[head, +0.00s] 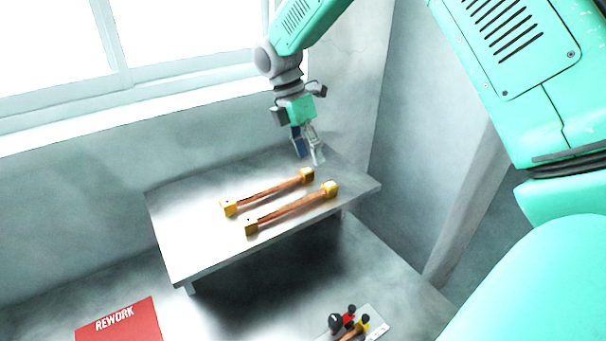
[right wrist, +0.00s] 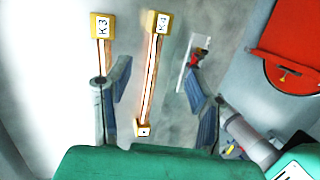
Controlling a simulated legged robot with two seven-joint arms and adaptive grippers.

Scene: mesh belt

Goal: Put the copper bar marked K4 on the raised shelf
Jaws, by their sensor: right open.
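The raised shelf (head: 180,240) is a pale metal plate standing above the lower surface. Two copper bars with yellow end blocks lie side by side on it. The K4 bar (head: 290,208) is the front one; its label shows on the far end block in the right wrist view (right wrist: 150,75). The K3 bar (head: 268,191) lies behind it, and its label also shows in the right wrist view (right wrist: 100,50). My right gripper (head: 309,158) is open and empty above the shelf's back right part, apart from both bars. My left gripper is out of view.
A red REWORK panel (head: 118,322) lies on the lower surface at front left. A small grey plate (head: 372,327) with black, red and yellow parts is below the shelf's front right. A wall and window stand behind the shelf. The shelf's left part is bare.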

